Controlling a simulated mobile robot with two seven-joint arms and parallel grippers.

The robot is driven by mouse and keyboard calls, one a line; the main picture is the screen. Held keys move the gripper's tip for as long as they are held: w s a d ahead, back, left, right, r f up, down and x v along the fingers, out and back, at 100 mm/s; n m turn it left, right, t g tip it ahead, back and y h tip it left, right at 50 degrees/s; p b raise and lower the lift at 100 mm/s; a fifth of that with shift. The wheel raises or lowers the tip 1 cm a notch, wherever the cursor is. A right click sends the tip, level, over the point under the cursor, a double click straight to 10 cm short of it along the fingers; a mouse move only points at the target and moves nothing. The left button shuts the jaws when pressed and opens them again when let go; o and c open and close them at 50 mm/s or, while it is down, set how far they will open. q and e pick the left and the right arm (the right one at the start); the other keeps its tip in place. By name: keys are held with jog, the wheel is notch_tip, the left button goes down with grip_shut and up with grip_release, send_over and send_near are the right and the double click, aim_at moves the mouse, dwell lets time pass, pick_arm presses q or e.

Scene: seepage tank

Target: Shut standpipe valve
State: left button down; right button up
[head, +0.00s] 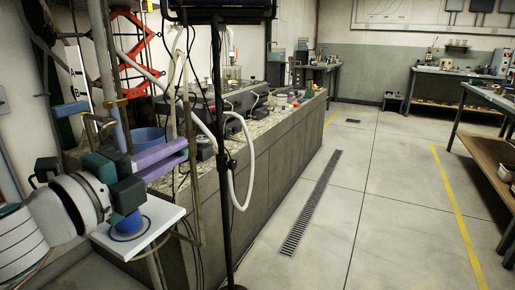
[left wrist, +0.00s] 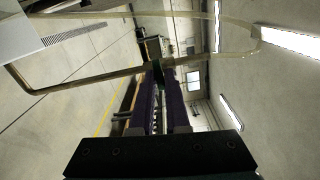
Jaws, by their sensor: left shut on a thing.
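My left gripper (head: 185,148) has purple fingers and reaches in from the left in the head view. Its fingertips are at a thin beige pipe (head: 198,215) that rises beside the counter. In the left wrist view the fingers (left wrist: 163,85) are close together on a small dark green part (left wrist: 166,76), which looks like the valve's handle. The beige pipe (left wrist: 100,79) runs across behind the fingertips there. In the head view the fingers hide most of the valve, and I cannot tell how far its handle is turned. My right gripper is in neither view.
A black upright pole (head: 222,190) and a white hose (head: 246,185) stand just right of the gripper. A stone-topped counter (head: 262,170) with cluttered items runs away behind. A blue bowl (head: 149,136) sits behind the fingers. The floor (head: 325,235) on the right is open.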

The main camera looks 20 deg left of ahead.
pick_arm(q)
jog(key=shift+f, duration=0.1)
dwell(0.8)
jog(key=c, duration=0.9)
grip_release()
jog(key=shift+c, duration=0.2)
jog(key=s+b, duration=0.1)
jog(key=s, duration=0.9)
jog(key=shift+a, duration=0.45)
